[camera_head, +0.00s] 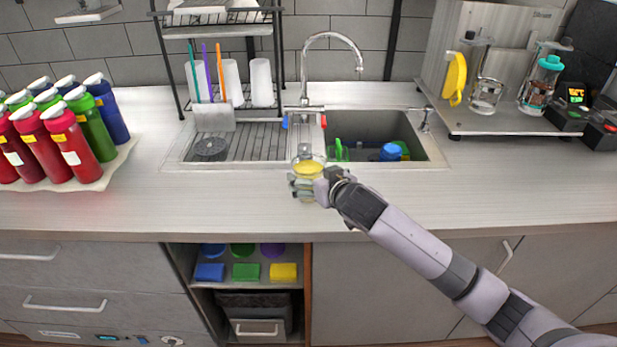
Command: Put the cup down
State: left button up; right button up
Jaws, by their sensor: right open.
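A clear cup (308,168) with yellow in it is upright at the counter's middle, just in front of the sink. My right gripper (308,188) reaches in from the lower right and is at the cup. Its fingers are open and overlap the cup's lower part. The cup's base is partly hidden by the fingers, so I cannot tell whether they touch it. The cup appears to be on the counter (230,210). My left gripper is not in view.
A double sink (436,160) with a tall tap (330,38) lies behind the cup. Red, green and blue bottles (75,145) stand on a tray at the left. A raised metal shelf (510,125) with shakers stands at the right. The counter is clear on both sides of the cup.

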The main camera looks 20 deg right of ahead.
jog(key=shift+x, duration=1.15)
jog(key=shift+s, duration=0.1)
jog(key=c, duration=1.6)
